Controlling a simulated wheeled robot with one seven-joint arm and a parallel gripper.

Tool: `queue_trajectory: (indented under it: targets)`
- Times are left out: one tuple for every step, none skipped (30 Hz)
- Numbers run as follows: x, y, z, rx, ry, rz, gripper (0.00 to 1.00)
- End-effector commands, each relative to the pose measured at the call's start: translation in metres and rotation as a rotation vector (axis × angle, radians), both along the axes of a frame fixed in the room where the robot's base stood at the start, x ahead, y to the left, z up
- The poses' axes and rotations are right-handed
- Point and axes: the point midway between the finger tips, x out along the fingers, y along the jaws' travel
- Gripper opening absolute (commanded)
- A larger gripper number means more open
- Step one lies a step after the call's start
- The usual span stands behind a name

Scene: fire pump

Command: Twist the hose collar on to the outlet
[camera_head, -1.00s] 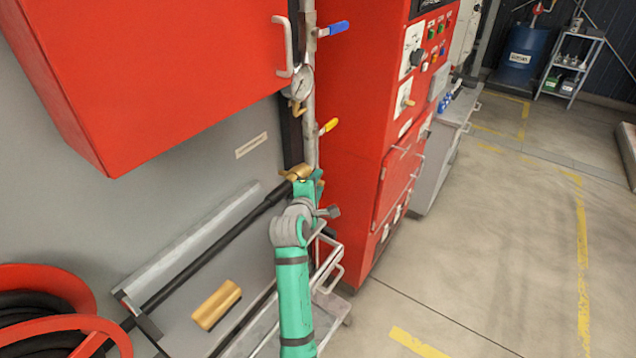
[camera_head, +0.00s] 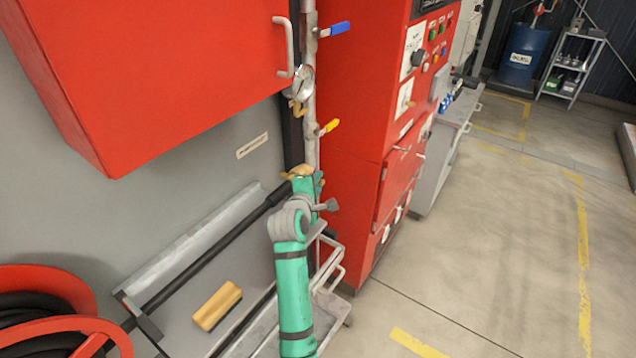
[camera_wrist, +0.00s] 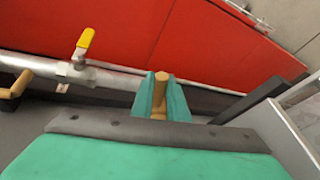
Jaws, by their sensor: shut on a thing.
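My gripper (camera_head: 306,180) is at the lower end of the vertical grey pipe (camera_head: 310,150), above the bench. In the wrist view its teal fingers (camera_wrist: 161,98) are closed on a brass piece, which I take to be the hose collar (camera_wrist: 160,85). In the head view brass (camera_head: 297,172) shows just above and left of the fingers. The black hose (camera_head: 215,248) slants up from the lower left to near the gripper. The outlet cannot be told apart from the collar here, and how far they are engaged is hidden.
A yellow-handled valve (camera_head: 328,127), a gauge (camera_head: 301,83) and a blue-handled valve (camera_head: 335,29) sit on the pipe. A red cabinet (camera_head: 355,130) stands close right; a red box (camera_head: 150,75) overhangs left.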

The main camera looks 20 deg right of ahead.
Motion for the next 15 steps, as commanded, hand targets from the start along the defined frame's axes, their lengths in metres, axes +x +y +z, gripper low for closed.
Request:
queue_trajectory:
  targets:
    - [0.001,0.0,0.003,-0.015,0.019,-0.001,0.0]
    - [0.001,0.0,0.004,-0.027,0.032,-0.002,0.0]
    - [0.001,0.0,0.006,-0.043,0.053,-0.002,0.0]
    - [0.002,0.0,0.008,-0.056,0.07,-0.002,0.0]
    - [0.003,0.001,0.009,-0.07,0.088,-0.001,0.0]
    - [0.003,0.002,0.012,-0.089,0.112,-0.001,0.0]
    - [0.004,0.002,0.014,-0.106,0.133,-0.002,0.0]
    - [0.005,0.003,0.016,-0.123,0.154,-0.002,0.0]
    - [0.006,0.003,0.018,-0.145,0.184,-0.002,0.0]
    - [0.007,0.004,0.02,-0.162,0.207,-0.002,0.0]
    - [0.007,0.005,0.021,-0.181,0.229,-0.002,0.0]
    - [0.009,0.005,0.024,-0.203,0.259,-0.003,0.0]
    - [0.01,0.007,0.026,-0.222,0.281,-0.002,0.0]
    - [0.011,0.008,0.027,-0.239,0.305,-0.001,0.0]
    - [0.012,0.008,0.03,-0.263,0.335,-0.002,0.0]
